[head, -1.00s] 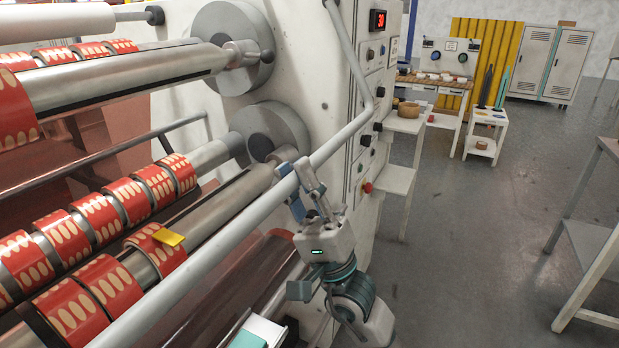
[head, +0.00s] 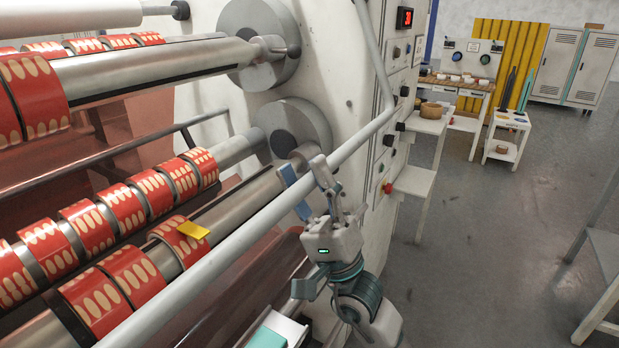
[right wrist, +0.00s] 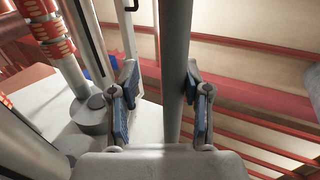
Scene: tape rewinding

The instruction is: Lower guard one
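The guard is a long grey tubular bar (head: 232,232) that runs diagonally across the front of the machine and bends upward near its side panel. It also shows in the right wrist view (right wrist: 176,50), passing between my fingers. My right gripper (head: 306,180) is at the bar's right part, near the bend. In the right wrist view, its two blue-padded fingers (right wrist: 163,108) are spread on either side of the bar. The right finger looks close to the bar, with a gap on the left; contact cannot be told. My left gripper is not in view.
Red-labelled rolls (head: 125,208) sit on shafts behind the bar, with a yellow tag (head: 193,230) on one. A control panel with a red button (head: 387,188) is right of my gripper. Small tables and lockers (head: 575,68) stand behind; the floor between is clear.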

